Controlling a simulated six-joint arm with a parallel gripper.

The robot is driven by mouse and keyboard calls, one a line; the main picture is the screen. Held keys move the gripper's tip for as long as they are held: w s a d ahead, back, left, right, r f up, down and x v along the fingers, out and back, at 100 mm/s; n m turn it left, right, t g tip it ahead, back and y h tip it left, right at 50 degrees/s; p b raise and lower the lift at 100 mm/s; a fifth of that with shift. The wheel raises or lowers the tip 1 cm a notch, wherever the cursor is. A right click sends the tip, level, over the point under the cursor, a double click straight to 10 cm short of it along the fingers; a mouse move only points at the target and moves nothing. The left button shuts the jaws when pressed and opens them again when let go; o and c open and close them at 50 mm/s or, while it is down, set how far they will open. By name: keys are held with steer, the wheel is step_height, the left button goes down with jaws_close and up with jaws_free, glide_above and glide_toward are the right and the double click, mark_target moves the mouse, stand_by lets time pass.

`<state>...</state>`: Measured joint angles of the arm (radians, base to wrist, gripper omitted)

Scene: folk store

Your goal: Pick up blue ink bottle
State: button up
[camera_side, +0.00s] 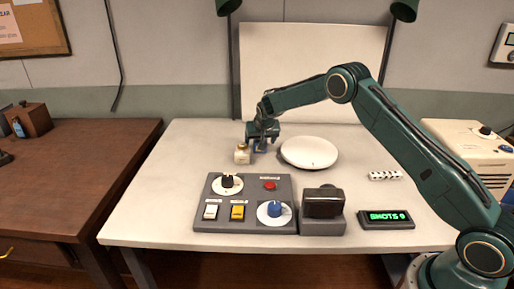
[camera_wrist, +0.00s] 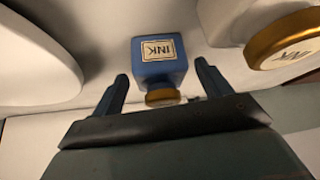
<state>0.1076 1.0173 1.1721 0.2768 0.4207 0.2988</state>
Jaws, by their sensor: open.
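A blue ink bottle (camera_wrist: 158,65) with a gold cap and a pale label reading INK stands on the white table. In the wrist view it lies ahead of and between the two fingers of my gripper (camera_wrist: 163,88). The fingers are apart, and there is a gap on both sides of the bottle. In the side view my gripper (camera_side: 262,143) points down at the back of the table, and the blue bottle (camera_side: 260,149) shows partly behind it.
A cream ink bottle with a gold cap (camera_side: 242,154) stands close to the blue one. A white plate (camera_side: 309,152) lies on the other side. A control panel (camera_side: 245,203) with knobs and switches sits nearer the front, beside a dark device (camera_side: 323,207) and a green-lit display (camera_side: 387,218).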

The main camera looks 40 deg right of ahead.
steer(key=shift+w+d+f, duration=0.15)
steer(key=shift+w+f, duration=0.1)
steer(key=shift+f, duration=0.2)
steer(key=c, duration=1.2)
